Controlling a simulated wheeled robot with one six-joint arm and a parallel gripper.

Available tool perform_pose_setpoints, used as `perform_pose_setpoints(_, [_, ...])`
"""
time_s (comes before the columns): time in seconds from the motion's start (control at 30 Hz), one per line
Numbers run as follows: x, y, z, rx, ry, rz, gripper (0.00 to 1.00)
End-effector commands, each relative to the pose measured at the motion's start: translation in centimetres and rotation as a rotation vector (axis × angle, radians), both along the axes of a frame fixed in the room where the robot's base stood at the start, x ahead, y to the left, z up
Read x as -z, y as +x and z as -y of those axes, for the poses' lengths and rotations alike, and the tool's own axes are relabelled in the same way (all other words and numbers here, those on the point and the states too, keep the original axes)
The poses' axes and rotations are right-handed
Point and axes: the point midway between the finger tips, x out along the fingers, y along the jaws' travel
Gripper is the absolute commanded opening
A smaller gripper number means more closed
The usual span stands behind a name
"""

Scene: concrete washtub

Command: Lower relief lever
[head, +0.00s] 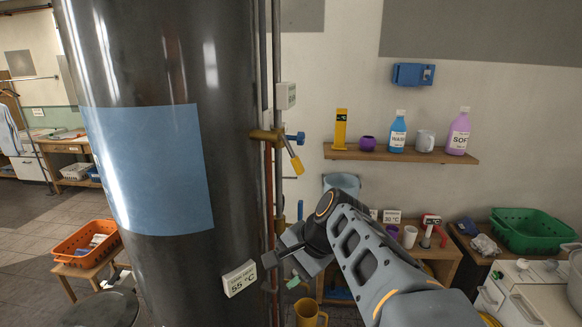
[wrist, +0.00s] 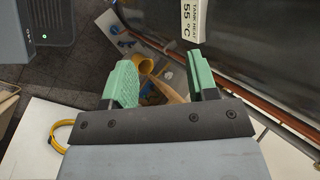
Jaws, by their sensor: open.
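A brass valve fitting (head: 266,135) sits on the pipe at the right side of the dark tank (head: 235,60). A yellow-ended lever (head: 296,164) hangs from it, tilted down to the right, and looks like the relief lever. A blue knob (head: 295,138) is beside it. My gripper (head: 284,270) is well below the lever, close to the pipes and right of a 55 °C label. In the wrist view my gripper (wrist: 166,80) shows two green fingers spread apart, with nothing between them. The lever cannot be made out in the wrist view.
The tank heat label (head: 239,278) juts near my gripper and shows in the wrist view (wrist: 192,20). A copper pipe (wrist: 255,103) runs past the fingers there. A yellow jug (head: 310,314) stands low down. A wall shelf (head: 400,155) with bottles is to the right.

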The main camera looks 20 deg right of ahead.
Motion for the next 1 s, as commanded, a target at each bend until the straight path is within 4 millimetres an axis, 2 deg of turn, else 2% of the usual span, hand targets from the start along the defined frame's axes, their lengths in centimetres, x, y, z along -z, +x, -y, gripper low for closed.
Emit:
perform_pose_setpoints(0.03, [-1.0, 1.8, 1.6, 0.154, 0.162, -0.040, 0.53])
perform_pose_setpoints(0.1, [-3.5, 3.8, 3.8, 0.337, 0.406, -0.088, 0.53])
perform_pose_setpoints(0.2, [-7.0, 6.0, 7.6, 0.519, 0.726, -0.140, 0.53])
perform_pose_setpoints(0.3, [-10.1, 6.9, 11.7, 0.620, 0.988, -0.172, 0.53])
perform_pose_setpoints(0.4, [-12.5, 6.9, 15.1, 0.660, 1.177, -0.193, 0.53])
perform_pose_setpoints(0.5, [-14.0, 6.7, 17.3, 0.667, 1.299, -0.207, 0.53])
perform_pose_setpoints(0.67, [-15.1, 7.1, 18.0, 0.663, 1.377, -0.218, 0.53])
perform_pose_setpoints(1.0, [-15.3, 11.5, 13.5, 0.660, 1.380, -0.221, 0.53])
